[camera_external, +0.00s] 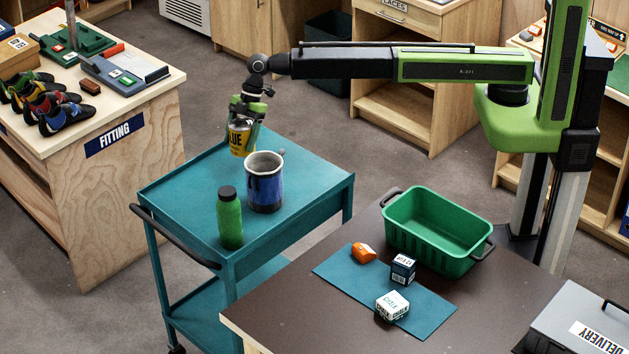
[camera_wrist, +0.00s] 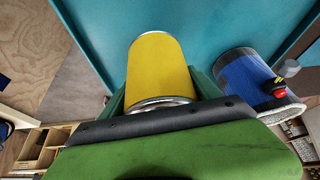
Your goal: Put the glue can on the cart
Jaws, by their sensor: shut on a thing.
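The glue can (camera_external: 241,139) is yellow with dark lettering and metal rims. My gripper (camera_external: 243,122) points down and is shut on it from above. The yellow can also fills the middle of the wrist view (camera_wrist: 160,75), between the green fingers. The can is upright over the far part of the teal cart's top (camera_external: 310,165). I cannot tell whether its base touches the top or hangs just above it. In the wrist view the teal top (camera_wrist: 215,30) lies behind the can.
A blue mug-like container (camera_external: 265,185) stands close to the can's right, and a green bottle (camera_external: 230,220) stands nearer the cart's front. The cart's right side is clear. A dark table with a green basket (camera_external: 435,235) is at the front right; the fitting counter (camera_external: 125,175) is left.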

